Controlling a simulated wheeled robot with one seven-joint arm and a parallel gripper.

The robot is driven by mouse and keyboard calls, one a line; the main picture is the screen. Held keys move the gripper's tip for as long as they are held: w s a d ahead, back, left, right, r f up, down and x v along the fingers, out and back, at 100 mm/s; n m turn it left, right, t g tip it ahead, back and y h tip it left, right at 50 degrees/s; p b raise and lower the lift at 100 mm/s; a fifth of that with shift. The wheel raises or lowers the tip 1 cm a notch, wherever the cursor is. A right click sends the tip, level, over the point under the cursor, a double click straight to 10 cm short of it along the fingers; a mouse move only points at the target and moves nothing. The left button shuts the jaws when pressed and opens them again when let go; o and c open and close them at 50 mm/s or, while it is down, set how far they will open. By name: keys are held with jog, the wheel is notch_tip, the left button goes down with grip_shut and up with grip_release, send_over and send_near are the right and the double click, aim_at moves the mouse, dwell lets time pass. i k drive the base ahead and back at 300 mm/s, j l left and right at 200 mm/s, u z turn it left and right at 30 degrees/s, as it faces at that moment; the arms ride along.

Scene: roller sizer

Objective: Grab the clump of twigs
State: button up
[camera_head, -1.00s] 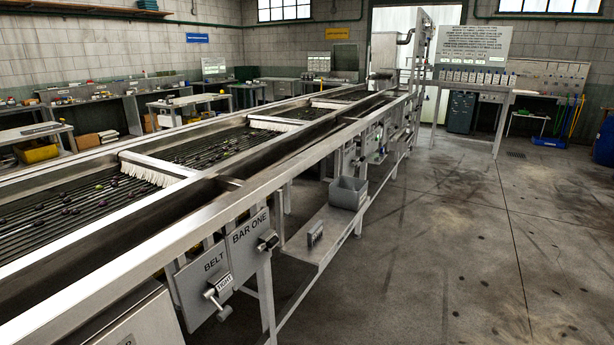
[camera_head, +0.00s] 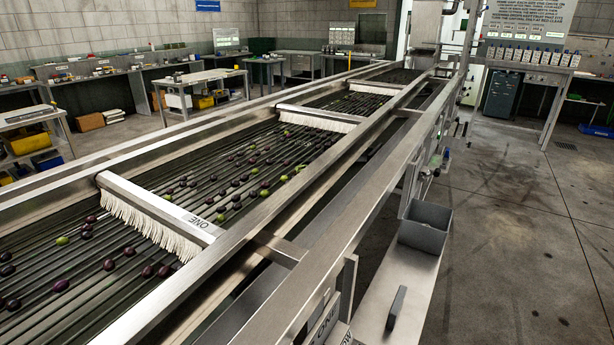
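I cannot make out a clump of twigs in this view. The roller sizer's bed of dark bars (camera_head: 250,165) runs from the lower left to the back, with loose dark purple and green olives on it. White brush strips hang from cross bars over the bed, the nearest brush (camera_head: 150,225) at the left and another brush (camera_head: 318,118) farther back. The spaces under the brushes are hidden. My gripper is not in view.
A metal side rail (camera_head: 330,255) borders the bed. A grey bin (camera_head: 425,226) and a small dark upright piece (camera_head: 396,308) stand on a low shelf at the right. Concrete floor (camera_head: 530,240) is open at the right. Work tables line the back left.

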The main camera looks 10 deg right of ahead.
aim_at(301, 168)
jog(key=i+l+u, duration=0.1)
jog(key=u, duration=0.3)
jog(key=i+l+u, duration=0.1)
jog(key=u, duration=0.3)
jog(key=i+l+u, duration=0.1)
jog(key=l+u, duration=0.15)
jog(key=u, duration=0.15)
jog(key=l+u, duration=0.2)
jog(key=u, duration=0.2)
